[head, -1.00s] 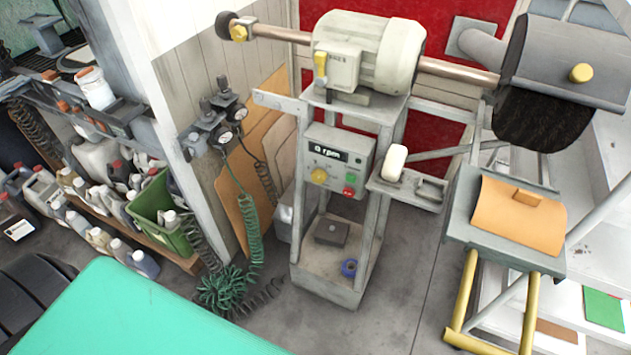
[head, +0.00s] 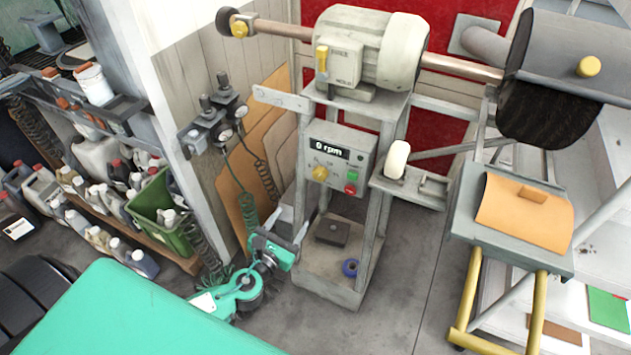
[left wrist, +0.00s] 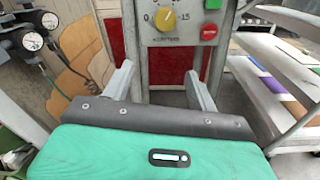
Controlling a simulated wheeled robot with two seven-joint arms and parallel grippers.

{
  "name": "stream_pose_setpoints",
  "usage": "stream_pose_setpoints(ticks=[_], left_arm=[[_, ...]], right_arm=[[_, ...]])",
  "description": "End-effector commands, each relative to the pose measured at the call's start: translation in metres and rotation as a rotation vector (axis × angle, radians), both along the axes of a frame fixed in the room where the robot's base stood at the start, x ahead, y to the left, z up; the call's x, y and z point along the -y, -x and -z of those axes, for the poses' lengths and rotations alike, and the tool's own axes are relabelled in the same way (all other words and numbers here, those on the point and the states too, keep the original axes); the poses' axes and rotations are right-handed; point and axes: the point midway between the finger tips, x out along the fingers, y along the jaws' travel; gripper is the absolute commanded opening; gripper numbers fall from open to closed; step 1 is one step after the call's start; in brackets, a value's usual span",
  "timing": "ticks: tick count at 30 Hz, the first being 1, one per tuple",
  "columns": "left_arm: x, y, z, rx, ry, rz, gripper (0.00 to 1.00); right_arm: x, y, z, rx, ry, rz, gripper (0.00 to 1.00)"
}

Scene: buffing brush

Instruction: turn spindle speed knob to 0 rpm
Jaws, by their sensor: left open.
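The yellow spindle speed knob (head: 320,173) is on the grey control box (head: 365,160) of the buffing machine. The display (head: 336,147) above it reads 0 rpm. In the left wrist view the knob (left wrist: 165,19) sits between scale marks 0 and 15, its pointer too small to read surely. My left gripper (head: 294,224) is below and left of the control box in the head view. In the left wrist view my left gripper (left wrist: 158,68) is open and empty, its fingers apart below the knob, not touching it. My right gripper is not in view.
A green button (head: 353,175) and a red button (head: 350,189) are right of the knob. The stand's frame and a small side shelf (head: 425,192) surround the box. Air regulators (head: 215,125) with coiled hoses hang at left. Open floor lies in front.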

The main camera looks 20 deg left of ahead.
Motion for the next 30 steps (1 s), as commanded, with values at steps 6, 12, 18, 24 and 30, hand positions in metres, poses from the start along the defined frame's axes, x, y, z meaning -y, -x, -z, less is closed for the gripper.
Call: stream_pose_setpoints(ticks=[6,12,18,24,30], left_arm=[[0.008,-0.002,-0.029,0.066,-0.095,0.024,0.59],[0.008,-0.025,-0.030,0.066,-0.092,0.022,0.59],[0.010,-0.060,-0.030,0.065,-0.091,0.022,0.59],[0.011,-0.095,-0.029,0.064,-0.091,0.022,0.59],[0.012,-0.122,-0.028,0.064,-0.090,0.022,0.59]], right_arm=[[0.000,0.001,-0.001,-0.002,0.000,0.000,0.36],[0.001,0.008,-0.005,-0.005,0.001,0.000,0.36],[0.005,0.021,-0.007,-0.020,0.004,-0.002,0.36],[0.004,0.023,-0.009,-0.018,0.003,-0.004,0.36],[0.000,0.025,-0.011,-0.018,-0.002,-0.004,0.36]])
